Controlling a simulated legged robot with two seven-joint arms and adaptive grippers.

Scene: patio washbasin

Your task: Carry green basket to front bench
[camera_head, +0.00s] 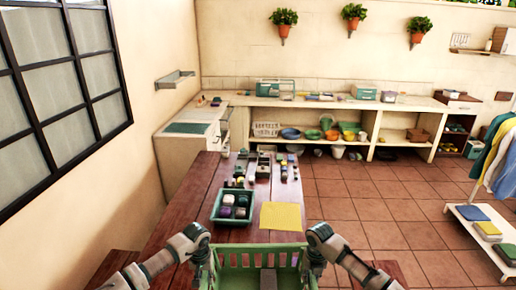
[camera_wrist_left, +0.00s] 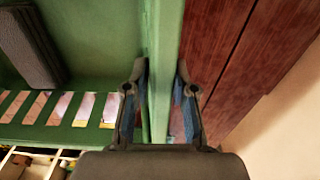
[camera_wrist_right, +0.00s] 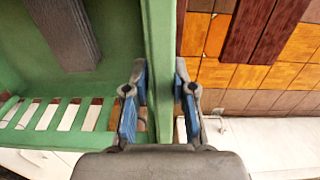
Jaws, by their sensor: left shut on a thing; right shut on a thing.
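The green basket (camera_head: 238,257) is at the bottom middle of the head view, between my two grippers, in front of the wooden table. It has slotted sides, and a grey block (camera_head: 268,279) lies inside it; the block also shows in the left wrist view (camera_wrist_left: 27,45) and the right wrist view (camera_wrist_right: 65,32). My left gripper (camera_head: 206,252) is shut on the basket's left wall, with one finger on each side of the rim (camera_wrist_left: 160,80). My right gripper (camera_head: 314,258) is shut on the opposite wall, astride its rim (camera_wrist_right: 159,70). The basket's lower part is cut off.
The wooden table (camera_head: 178,209) holds a dark tray (camera_head: 217,207) of round items, a yellow cloth (camera_head: 281,216) and several small objects. A back counter (camera_head: 340,102) carries bowls and boxes. Tiled floor (camera_head: 390,210) is open to the right, before a low white rack (camera_head: 478,240).

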